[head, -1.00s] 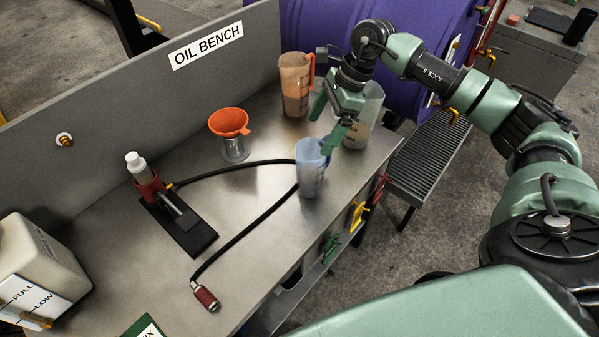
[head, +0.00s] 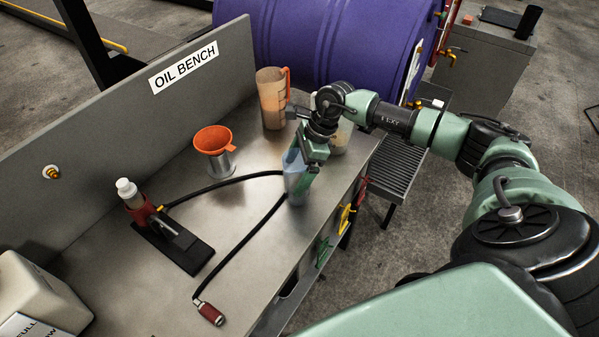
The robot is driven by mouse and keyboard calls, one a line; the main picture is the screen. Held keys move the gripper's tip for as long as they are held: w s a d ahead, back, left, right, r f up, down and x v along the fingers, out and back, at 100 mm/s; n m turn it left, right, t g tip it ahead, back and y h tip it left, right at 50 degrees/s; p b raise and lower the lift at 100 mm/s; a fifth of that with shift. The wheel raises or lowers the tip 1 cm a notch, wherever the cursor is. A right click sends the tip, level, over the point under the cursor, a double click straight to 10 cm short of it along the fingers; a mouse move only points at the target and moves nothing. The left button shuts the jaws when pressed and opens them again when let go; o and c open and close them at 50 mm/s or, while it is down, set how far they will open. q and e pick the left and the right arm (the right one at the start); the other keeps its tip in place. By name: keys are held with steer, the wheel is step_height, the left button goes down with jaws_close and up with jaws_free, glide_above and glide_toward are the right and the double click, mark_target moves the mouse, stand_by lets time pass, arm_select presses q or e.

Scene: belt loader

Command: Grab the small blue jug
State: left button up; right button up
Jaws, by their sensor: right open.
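The small blue jug (head: 297,190) stands upright on the oil bench (head: 245,250), near its right edge. My right gripper (head: 304,166) is at the jug from above and behind, with its jaws open. One green finger overlaps the jug's right side in the picture; the other finger is mostly hidden. The gripper hides part of the jug's top, and I cannot tell whether the fingers touch it. My left gripper is not in view.
A jug with brown contents (head: 271,98) stands behind, and a pale larger jug (head: 342,136) is partly hidden by my wrist. A black hose (head: 243,247) runs beside the blue jug.

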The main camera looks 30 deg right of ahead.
steer(key=shift+f, duration=0.2)
steer(key=c, duration=1.5)
steer(key=shift+w+r, duration=0.1)
steer(key=shift+c, duration=1.4)
